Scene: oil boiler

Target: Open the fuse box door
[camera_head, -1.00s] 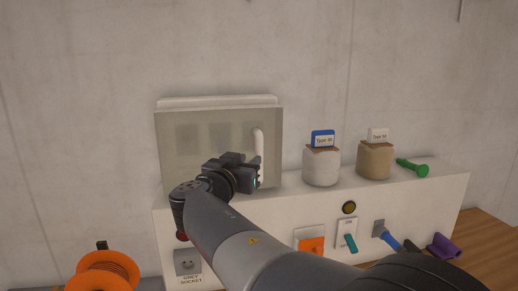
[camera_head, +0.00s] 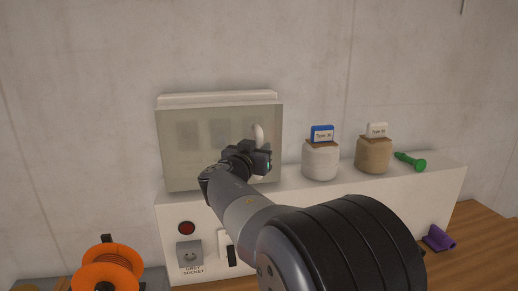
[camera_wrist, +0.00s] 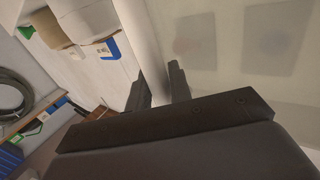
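The fuse box (camera_head: 218,98) sits on the white panel against the wall. Its greyish, see-through door (camera_head: 180,165) looks closed, and dim rectangles show behind it. A white upright handle (camera_head: 259,133) is at the door's right side; its lower part is hidden by my gripper. My gripper (camera_head: 265,158) is in front of the handle. In the wrist view, my two dark fingers (camera_wrist: 160,88) stand apart, with a white strip running between them beside the door (camera_wrist: 225,55). I cannot tell whether they press on it.
Two jars, white (camera_head: 320,162) and tan (camera_head: 373,157), stand right of the box with a green tool (camera_head: 410,161). Below are a red button (camera_head: 186,228) and grey socket (camera_head: 189,254). An orange reel (camera_head: 106,268) is lower left, a purple object (camera_head: 438,239) lower right.

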